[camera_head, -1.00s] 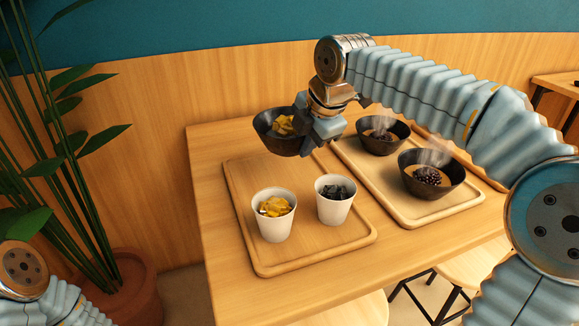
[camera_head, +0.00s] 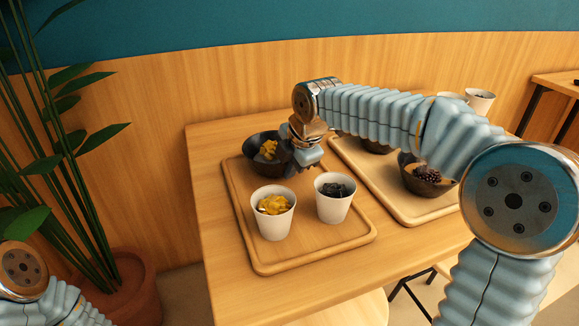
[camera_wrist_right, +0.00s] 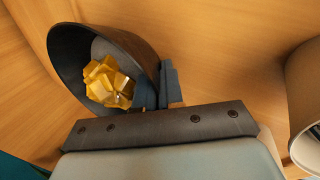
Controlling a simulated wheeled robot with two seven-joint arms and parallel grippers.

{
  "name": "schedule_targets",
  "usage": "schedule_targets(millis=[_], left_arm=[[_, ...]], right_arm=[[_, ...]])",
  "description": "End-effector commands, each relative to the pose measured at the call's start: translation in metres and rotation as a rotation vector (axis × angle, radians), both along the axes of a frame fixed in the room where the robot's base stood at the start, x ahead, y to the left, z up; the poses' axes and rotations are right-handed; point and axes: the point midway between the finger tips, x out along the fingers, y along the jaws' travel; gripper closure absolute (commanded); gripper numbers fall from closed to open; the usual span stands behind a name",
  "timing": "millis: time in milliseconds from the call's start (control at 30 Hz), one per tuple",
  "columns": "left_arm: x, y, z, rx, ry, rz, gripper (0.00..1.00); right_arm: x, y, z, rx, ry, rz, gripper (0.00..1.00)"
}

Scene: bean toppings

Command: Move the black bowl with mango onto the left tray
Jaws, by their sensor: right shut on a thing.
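The black bowl (camera_head: 256,165) with yellow mango cubes (camera_head: 268,149) is at the back-left part of the left tray (camera_head: 318,240). My right gripper (camera_head: 293,163) is shut on the bowl's right side wall. I cannot tell whether the bowl's base touches the tray. In the right wrist view the bowl (camera_wrist_right: 137,48) is held by its rim between the dark fingers (camera_wrist_right: 163,88), and the mango stays inside. My left gripper is out of view; only part of my left arm shows at the lower left.
On the left tray stand a white cup of mango (camera_head: 273,222) and a white cup of dark topping (camera_head: 334,205). The right tray (camera_head: 385,190) holds a black bowl with dark berries (camera_head: 425,187) and another bowl partly behind my arm. White cups (camera_head: 480,101) stand further back.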

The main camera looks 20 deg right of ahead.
Motion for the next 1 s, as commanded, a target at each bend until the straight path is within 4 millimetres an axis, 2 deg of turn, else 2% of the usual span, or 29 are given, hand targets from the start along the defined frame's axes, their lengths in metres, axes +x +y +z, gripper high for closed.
schedule_targets(millis=[67, 100, 267, 533, 667, 1000], left_arm=[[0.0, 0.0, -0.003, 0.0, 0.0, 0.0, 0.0], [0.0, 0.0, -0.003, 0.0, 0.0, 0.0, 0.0], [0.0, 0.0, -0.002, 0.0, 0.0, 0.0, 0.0], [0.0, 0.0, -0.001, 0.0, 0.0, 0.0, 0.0], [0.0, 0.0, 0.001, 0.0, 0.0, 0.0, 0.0], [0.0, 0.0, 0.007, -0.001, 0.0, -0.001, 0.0]], right_arm=[[0.0, 0.0, -0.003, 0.0, -0.001, 0.0, 1.0], [0.0, 0.0, -0.004, 0.0, 0.0, 0.0, 0.91], [0.0, 0.0, -0.003, 0.0, 0.0, 0.0, 0.67], [0.0, 0.0, -0.002, 0.0, 0.0, 0.0, 0.67], [-0.003, -0.001, 0.008, 0.001, -0.003, 0.0, 0.67], [-0.032, -0.01, 0.077, 0.0, -0.004, 0.0, 0.67]])
